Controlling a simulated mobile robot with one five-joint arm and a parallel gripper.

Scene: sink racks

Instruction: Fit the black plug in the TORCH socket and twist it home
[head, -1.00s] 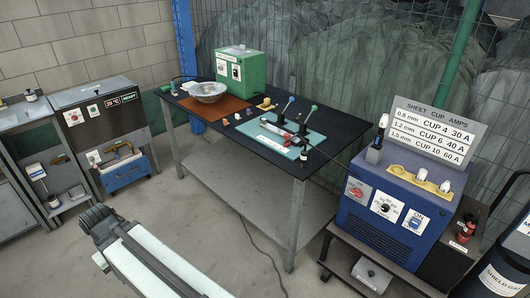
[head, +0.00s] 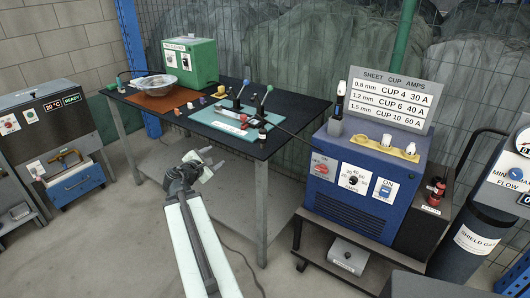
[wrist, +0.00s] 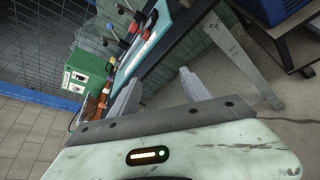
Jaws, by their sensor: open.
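A small black upright piece (head: 262,134) stands at the front edge of the dark bench; it may be the black plug, but it is too small to be sure. On the black box right of the blue welder, red-and-black fittings (head: 437,188) sit above a small label (head: 431,210) that I cannot read; I cannot tell whether the TORCH socket is there. My gripper (head: 210,160) is open and empty, in front of the bench and away from both. In the wrist view its two fingers (wrist: 160,92) stand apart with nothing between them.
The bench (head: 270,148) holds a teal mat (head: 205,115) with clamps, a bowl (head: 155,84) and a green box (head: 190,62). The blue welder (head: 365,180) stands on a cart to the right, beside a gas cylinder (head: 465,235). A cable lies on the floor.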

